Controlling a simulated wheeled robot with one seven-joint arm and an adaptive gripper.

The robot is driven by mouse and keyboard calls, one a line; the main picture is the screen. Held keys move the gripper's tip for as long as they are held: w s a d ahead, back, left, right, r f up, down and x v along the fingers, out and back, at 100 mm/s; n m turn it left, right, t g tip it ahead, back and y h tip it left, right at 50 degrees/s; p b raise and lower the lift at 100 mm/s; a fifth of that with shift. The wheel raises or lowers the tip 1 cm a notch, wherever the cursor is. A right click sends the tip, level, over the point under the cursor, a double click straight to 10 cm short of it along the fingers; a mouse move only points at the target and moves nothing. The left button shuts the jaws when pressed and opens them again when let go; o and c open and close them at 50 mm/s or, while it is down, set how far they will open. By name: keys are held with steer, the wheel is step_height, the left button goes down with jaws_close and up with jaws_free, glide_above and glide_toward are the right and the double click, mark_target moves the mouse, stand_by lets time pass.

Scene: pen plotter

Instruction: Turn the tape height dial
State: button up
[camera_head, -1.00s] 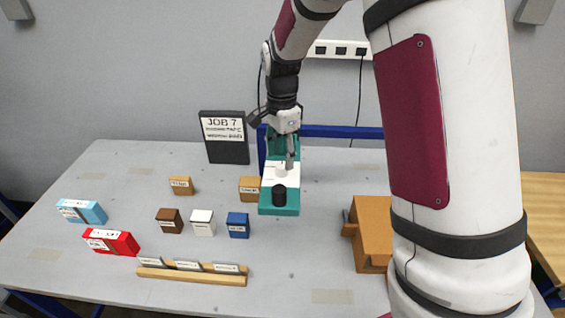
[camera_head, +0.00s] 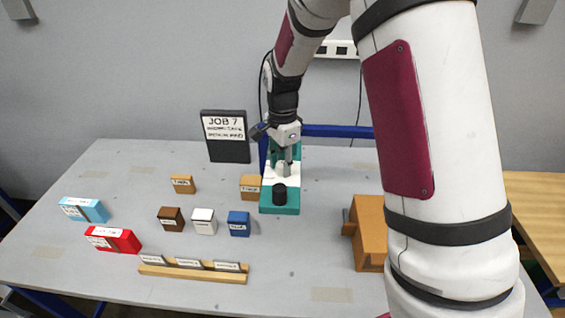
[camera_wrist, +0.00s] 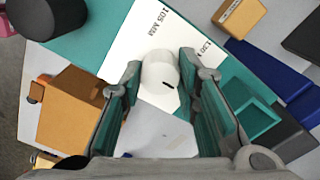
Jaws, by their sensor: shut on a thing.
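The tape height dial is a white round knob (camera_wrist: 160,70) with a short black mark. It stands on a white plate (camera_wrist: 130,50) printed "105 MM" and "130 M", on the teal plotter block (camera_head: 280,209). My gripper (camera_wrist: 162,75) is shut on the dial, one finger on each side. In the head view, my gripper (camera_head: 287,160) points down over the white plate, and the fingers partly hide the dial. A black round knob (camera_head: 279,195) stands on the near end of the teal block, and it also shows in the wrist view (camera_wrist: 47,17).
Several small labelled boxes, such as a blue one (camera_head: 239,224), stand to the left. A wooden rack (camera_head: 195,274) lies in front. A dark "JOB 7" sign (camera_head: 227,151) stands behind. An orange-brown box (camera_head: 368,235) is at the right.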

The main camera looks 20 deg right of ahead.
steer(key=shift+n, duration=0.3)
steer(key=n, duration=0.5)
steer(key=shift+n, duration=0.3)
steer(key=n, duration=1.1)
steer(key=shift+n, duration=0.4)
steer(key=n, duration=0.5)
steer(key=shift+a+n, duration=0.1)
steer(key=shift+n, duration=0.2)
steer(key=o, duration=1.2)
steer(key=shift+c, duration=0.2)
